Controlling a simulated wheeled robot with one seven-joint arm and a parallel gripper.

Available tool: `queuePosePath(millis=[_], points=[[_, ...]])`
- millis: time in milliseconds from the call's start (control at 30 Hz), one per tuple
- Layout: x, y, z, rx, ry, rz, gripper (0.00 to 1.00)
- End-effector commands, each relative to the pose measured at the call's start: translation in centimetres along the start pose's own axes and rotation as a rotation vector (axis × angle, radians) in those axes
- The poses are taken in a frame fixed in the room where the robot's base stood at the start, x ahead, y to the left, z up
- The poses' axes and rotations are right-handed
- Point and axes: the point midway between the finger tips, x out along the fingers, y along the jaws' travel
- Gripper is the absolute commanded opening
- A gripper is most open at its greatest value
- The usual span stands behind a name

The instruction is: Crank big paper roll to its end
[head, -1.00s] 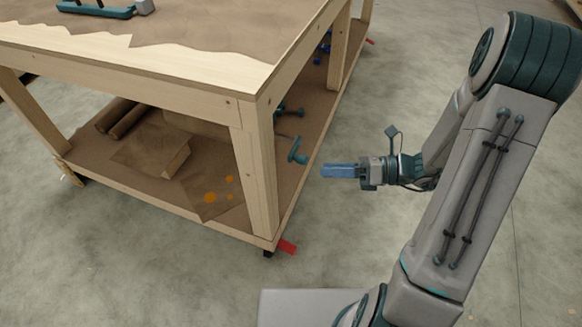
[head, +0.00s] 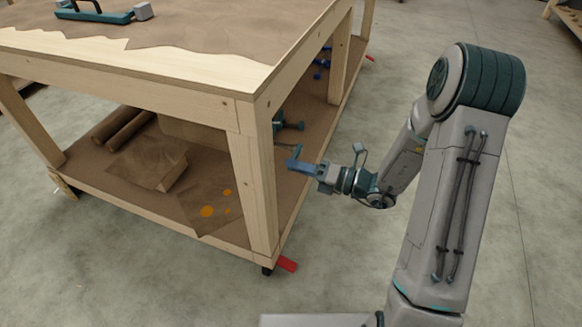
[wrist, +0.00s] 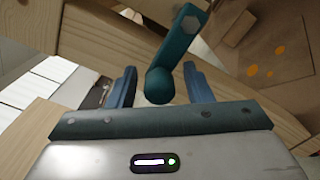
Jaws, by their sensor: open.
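A teal crank (wrist: 190,35) with a round-ended handle (wrist: 160,85) shows in the wrist view. The handle end lies between the two blue fingers of my gripper (wrist: 160,90), with a gap visible on each side. In the head view my gripper (head: 294,161) is open at the crank, just right of the table's near leg. The crank is partly covered by the fingers there. A wide brown form under the table (head: 188,130), perhaps the big paper roll, is mostly hidden by the tabletop and leg.
The wooden table (head: 180,90) has a near corner leg (head: 252,190) close to my gripper. Its lower shelf (head: 110,190) holds thin brown rolls (head: 122,127), a block (head: 172,172) and an orange-spotted sheet (head: 215,197). Another teal fitting (head: 288,125) sits farther back.

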Motion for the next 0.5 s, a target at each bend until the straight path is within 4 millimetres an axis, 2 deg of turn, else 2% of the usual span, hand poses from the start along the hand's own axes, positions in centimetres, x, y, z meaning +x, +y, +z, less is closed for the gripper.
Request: queuePosePath(millis=[33, 200, 500], points=[[0.7, -0.1, -0.1, -0.001, 0.002, 0.002, 0.46], [2.0, 0.0, 0.0, 0.0, 0.001, 0.001, 0.46], [2.3, 0.0, 0.0, 0.0, 0.0, 0.0, 0.46]])
